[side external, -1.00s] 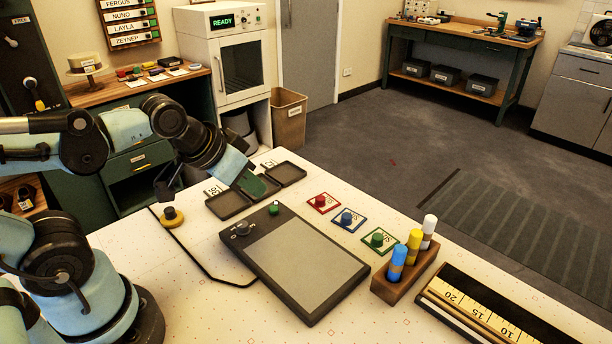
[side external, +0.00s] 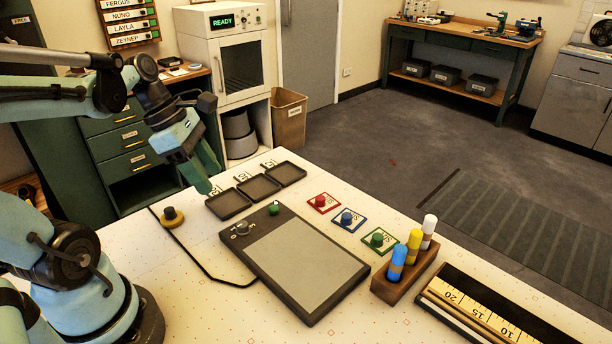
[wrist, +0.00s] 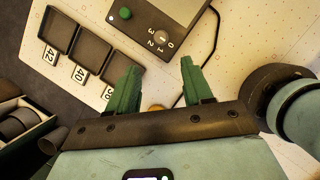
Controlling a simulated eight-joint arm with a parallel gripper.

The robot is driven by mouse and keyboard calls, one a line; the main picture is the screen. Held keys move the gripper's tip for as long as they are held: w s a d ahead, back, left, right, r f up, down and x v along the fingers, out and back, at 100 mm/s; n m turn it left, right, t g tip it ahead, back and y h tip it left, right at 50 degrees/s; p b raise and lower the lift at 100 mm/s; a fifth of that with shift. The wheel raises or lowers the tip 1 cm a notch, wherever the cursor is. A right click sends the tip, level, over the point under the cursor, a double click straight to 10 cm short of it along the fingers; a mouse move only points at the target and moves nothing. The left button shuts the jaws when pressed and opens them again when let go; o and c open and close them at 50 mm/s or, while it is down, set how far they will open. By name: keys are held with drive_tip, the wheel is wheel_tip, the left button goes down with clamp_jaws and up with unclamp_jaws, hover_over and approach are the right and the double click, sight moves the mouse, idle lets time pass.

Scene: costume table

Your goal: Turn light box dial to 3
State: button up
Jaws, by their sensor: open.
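The light box (side external: 305,262) is a dark flat box with a pale panel, lying on the white table. A green button (side external: 274,208) stands at the same end of the box. My gripper (side external: 209,178) is above the table's back-left edge, clear of the dial. In the wrist view its green fingers (wrist: 160,66) are apart and empty, below the dial in the picture.
Three dark trays (side external: 258,187) lie behind the box. A yellow-based black knob (side external: 172,217) stands to its left. Red (side external: 321,200), blue (side external: 347,218) and green (side external: 379,239) pieces sit on cards to the right, near a wooden marker holder (side external: 405,280).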

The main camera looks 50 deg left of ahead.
sight(242, 224)
drive_tip(key=shift+x, duration=6)
clamp_jaws()
